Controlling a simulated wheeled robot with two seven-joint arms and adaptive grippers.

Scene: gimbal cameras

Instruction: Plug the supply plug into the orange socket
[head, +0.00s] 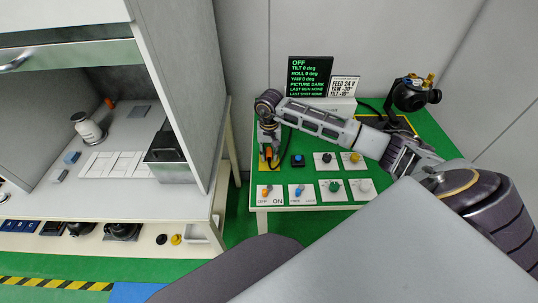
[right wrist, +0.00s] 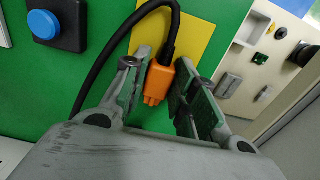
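The orange supply plug (right wrist: 158,82) with its black cable (right wrist: 98,72) lies over a yellow patch (right wrist: 200,35) on the green table. In the right wrist view it sits between the two fingers of my right gripper (right wrist: 164,88), with narrow gaps beside it, so the fingers look open around it. In the head view my right gripper (head: 268,140) points down at the table's left edge, and the plug (head: 268,153) shows small beneath it. I cannot pick out the orange socket for certain. My left gripper is not in view.
Switch and knob plates (head: 333,188) stand on the green table (head: 310,152) near the plug, with a blue button (head: 297,160). Behind are a black display (head: 310,75) and a gimbal camera (head: 414,95). A white bench (head: 120,190) stands to the left.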

